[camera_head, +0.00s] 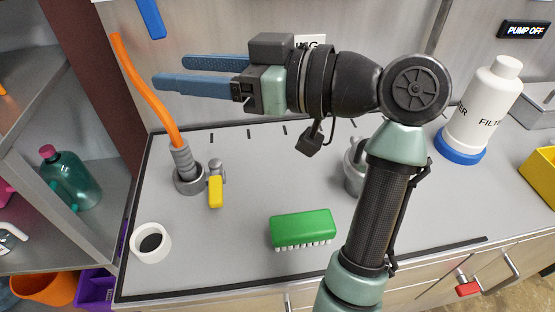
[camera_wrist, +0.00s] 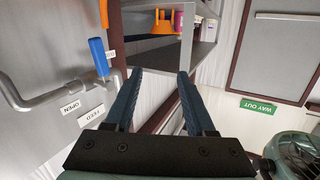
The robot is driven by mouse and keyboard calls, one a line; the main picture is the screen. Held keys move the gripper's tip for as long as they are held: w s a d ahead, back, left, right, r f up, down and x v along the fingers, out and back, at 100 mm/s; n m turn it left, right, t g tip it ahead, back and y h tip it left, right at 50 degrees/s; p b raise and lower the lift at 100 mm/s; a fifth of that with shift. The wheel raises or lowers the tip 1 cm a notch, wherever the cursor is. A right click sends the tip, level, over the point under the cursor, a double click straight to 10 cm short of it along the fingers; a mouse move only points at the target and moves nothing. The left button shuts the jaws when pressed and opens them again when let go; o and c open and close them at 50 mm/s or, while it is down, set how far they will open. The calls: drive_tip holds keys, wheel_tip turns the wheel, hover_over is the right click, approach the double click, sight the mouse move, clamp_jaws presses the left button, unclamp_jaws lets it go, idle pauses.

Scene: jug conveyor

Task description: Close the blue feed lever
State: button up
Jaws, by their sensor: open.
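The blue feed lever (camera_head: 150,18) is on the back wall at the top left of the head view, where its upper part is cut off. In the wrist view the lever (camera_wrist: 98,57) sits at the end of a grey pipe (camera_wrist: 40,98), left of my fingers, near labels reading OPEN (camera_wrist: 70,107) and FEED (camera_wrist: 92,113). My gripper (camera_head: 170,73) has two blue fingers spread apart with nothing between them. It points left, below the lever in the head view, and does not touch it. It also shows in the wrist view (camera_wrist: 160,74).
An orange hose (camera_head: 145,90) rises from the counter near my fingers. Below are a yellow-handled valve (camera_head: 215,190), a green brush (camera_head: 301,227) and a white ring (camera_head: 150,243). A white filter bottle (camera_head: 485,105) stands right. A shelf unit (camera_head: 90,130) borders the left.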

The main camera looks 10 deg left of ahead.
drive_tip(key=w+f+m+t+h+b, duration=0.3)
drive_tip(key=w+f+m+t+b, duration=0.1)
drive_tip(key=f+t+b, duration=0.25)
drive_tip(key=s+d+f+m+t+h+b, duration=0.1)
drive_tip(key=s+d+m+t+h+b, duration=0.3)
drive_tip(key=d+m+t+h+b, duration=0.3)
drive_tip(key=d+t+h+b, duration=0.1)
drive_tip(key=d+t+b, duration=0.2)
drive_tip(key=t+b, duration=0.3)
drive_tip(key=shift+s+b, duration=0.15)
drive_tip(key=shift+b, duration=1.55)
